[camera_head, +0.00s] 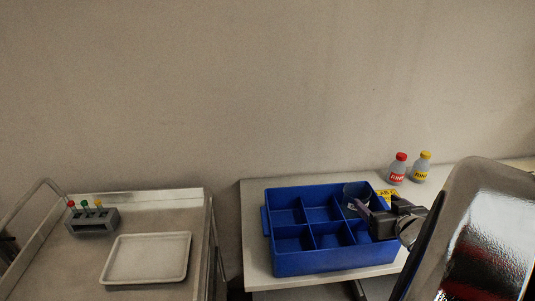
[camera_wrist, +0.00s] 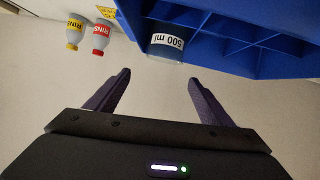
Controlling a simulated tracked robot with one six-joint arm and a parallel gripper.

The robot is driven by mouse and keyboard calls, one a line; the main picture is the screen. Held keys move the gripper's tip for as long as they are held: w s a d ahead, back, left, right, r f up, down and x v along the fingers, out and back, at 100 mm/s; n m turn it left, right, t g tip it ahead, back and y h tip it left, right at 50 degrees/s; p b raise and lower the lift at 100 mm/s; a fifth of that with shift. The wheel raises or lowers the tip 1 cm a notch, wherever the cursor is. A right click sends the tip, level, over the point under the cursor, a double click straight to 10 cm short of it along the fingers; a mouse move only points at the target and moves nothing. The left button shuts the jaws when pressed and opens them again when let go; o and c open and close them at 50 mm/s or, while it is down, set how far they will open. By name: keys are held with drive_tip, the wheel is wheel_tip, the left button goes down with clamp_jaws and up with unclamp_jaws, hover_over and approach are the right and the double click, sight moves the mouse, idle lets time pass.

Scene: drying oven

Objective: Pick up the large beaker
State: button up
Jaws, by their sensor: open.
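The large beaker (camera_head: 354,194) is a dark, see-through vessel in the back right compartment of the blue divided crate (camera_head: 318,262). In the wrist view the beaker (camera_wrist: 166,42) shows a white "500 ml" label, and the blue crate wall (camera_wrist: 240,62) is beside it. My gripper (camera_head: 366,206) is at the right side of the crate, close to the beaker. In the wrist view my gripper (camera_wrist: 160,82) is open and empty. Its two fingers point toward the beaker, which lies ahead of and between the tips, apart from them. The beaker's lower part is partly hidden.
A red-capped bottle (camera_head: 398,168) and a yellow-capped bottle (camera_head: 422,167) stand behind the crate on the table (camera_head: 257,220). A yellow label (camera_head: 387,193) lies near the crate. At left, a cart holds a white tray (camera_head: 146,258) and a rack (camera_head: 93,220) with several capped tubes.

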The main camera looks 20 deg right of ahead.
drive_tip(key=shift+s+a+f+t+y, duration=0.15)
drive_tip(key=shift+s+f+y, duration=0.1)
drive_tip(key=shift+s+f, duration=0.25)
drive_tip(key=shift+s+a+f+t+y, duration=0.15)
drive_tip(key=shift+s+f+y, duration=0.1)
drive_tip(key=shift+s, duration=0.35)
drive_tip(key=shift+d, duration=0.1)
approach(360, 197)
drive_tip(key=shift+w+a+r, duration=0.2)
drive_tip(key=shift+a+r, duration=1.35)
drive_tip(key=x, duration=0.5)
drive_tip(key=shift+w, duration=0.1)
